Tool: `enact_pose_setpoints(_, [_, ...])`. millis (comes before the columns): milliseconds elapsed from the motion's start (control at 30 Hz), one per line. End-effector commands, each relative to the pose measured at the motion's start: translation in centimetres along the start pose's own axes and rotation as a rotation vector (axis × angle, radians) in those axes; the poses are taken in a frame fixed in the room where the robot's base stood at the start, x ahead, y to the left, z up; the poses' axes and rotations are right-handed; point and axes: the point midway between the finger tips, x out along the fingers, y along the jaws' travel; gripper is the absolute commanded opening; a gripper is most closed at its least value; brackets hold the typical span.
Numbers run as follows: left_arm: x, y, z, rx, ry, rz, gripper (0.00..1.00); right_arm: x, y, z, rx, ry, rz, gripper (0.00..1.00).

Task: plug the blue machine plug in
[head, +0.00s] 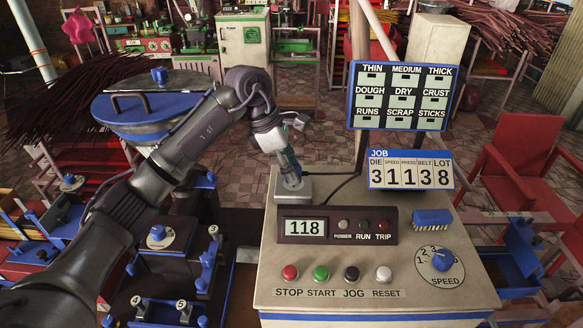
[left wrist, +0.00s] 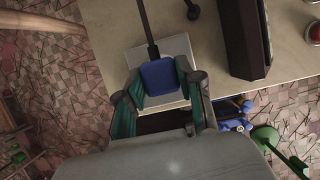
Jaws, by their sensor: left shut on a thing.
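My left gripper (head: 290,172) reaches over the back left corner of the beige machine top, fingers pointing down. In the left wrist view its two green-padded fingers (left wrist: 160,95) are shut on the blue plug (left wrist: 160,76), one at each side. A black cord (left wrist: 147,25) runs from the plug across the top. A pale grey socket block (head: 288,193) stands under the fingertips; it also shows behind the plug in the left wrist view (left wrist: 178,46). The plug hides the socket holes, and I cannot tell whether it is seated. My right gripper is not in view.
A dark display box (head: 338,225) reading 118 stands right of the socket block. Stop, start, jog and reset buttons (head: 337,273) and a speed dial (head: 442,261) are in front. A blue brush (head: 432,218), a job sign (head: 410,170) and a blue-framed board (head: 402,96) stand right.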

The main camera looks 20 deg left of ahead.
Motion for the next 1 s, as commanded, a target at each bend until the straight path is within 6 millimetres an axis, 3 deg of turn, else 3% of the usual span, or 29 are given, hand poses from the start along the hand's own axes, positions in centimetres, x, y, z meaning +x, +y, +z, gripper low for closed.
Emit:
enact_pose_setpoints(700, [1.2,0.0,-0.5,0.000,0.000,0.000,0.06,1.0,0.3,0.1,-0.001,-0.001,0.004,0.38])
enact_pose_setpoints(733, [1.1,0.0,-0.4,0.000,-0.001,0.000,0.42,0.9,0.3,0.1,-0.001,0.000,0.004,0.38])
enact_pose_setpoints(867, [1.1,0.0,-0.4,0.000,0.000,0.000,0.63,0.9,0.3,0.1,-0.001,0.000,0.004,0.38])
enact_pose_setpoints(1000, [1.1,0.0,-0.4,0.000,0.000,0.000,0.66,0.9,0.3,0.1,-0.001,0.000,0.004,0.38])
